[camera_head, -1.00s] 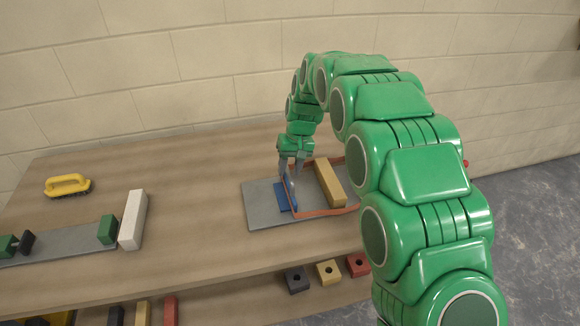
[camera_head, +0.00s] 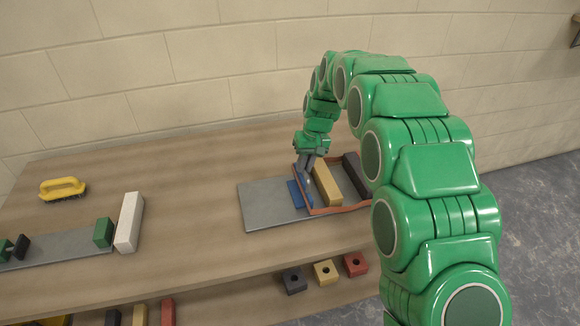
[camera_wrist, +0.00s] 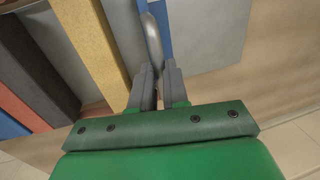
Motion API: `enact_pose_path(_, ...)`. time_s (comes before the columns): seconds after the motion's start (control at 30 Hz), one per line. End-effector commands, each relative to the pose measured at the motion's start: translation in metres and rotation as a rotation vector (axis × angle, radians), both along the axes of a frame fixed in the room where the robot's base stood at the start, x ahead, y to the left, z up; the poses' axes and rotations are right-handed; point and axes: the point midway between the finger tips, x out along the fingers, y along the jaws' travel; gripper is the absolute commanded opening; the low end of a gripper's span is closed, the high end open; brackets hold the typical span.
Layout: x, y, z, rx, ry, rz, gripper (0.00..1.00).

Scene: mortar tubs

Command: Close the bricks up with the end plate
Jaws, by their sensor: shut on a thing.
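A yellow brick (camera_head: 327,185) stands just right of the plate, with a narrow gap. A dark brick (camera_head: 354,175) stands further right, apart from the yellow one. In the wrist view, a red brick (camera_wrist: 25,105) and a blue one (camera_wrist: 10,127) show beyond the dark one. My arm hides the row's right end in the head view.
A thin orange-red band or frame (camera_head: 340,208) runs around the bricks. On the left are a yellow-handled brush (camera_head: 63,188), a white block (camera_head: 129,222) and a green block (camera_head: 103,232). Holed blocks (camera_head: 325,272) sit below the front edge. The middle tabletop is clear.

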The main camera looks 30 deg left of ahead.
Motion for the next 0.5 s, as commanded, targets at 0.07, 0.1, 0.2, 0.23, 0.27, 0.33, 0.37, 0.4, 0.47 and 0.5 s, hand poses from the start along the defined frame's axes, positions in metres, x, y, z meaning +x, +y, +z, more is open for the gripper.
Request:
enact_pose_path(0.07,0.013,-0.011,0.001,0.002,-0.005,-0.003,0.0)
enact_pose_path(0.1,0.017,-0.015,0.001,0.002,-0.007,-0.003,0.0)
enact_pose_path(0.2,0.024,-0.021,0.002,0.003,-0.008,-0.002,0.0)
enact_pose_path(0.23,0.025,-0.022,0.002,0.003,-0.008,-0.002,0.0)
enact_pose_path(0.27,0.025,-0.023,0.002,0.003,-0.008,-0.002,0.0)
enact_pose_path(0.33,0.026,-0.023,0.002,0.004,-0.007,-0.001,0.0)
enact_pose_path(0.37,0.025,-0.023,0.002,0.004,-0.007,-0.001,0.0)
enact_pose_path(0.4,0.025,-0.023,0.002,0.004,-0.007,-0.001,0.0)
enact_pose_path(0.47,0.025,-0.023,0.002,0.004,-0.007,-0.001,0.0)
enact_pose_path(0.5,0.025,-0.023,0.002,0.004,-0.007,-0.001,0.0)
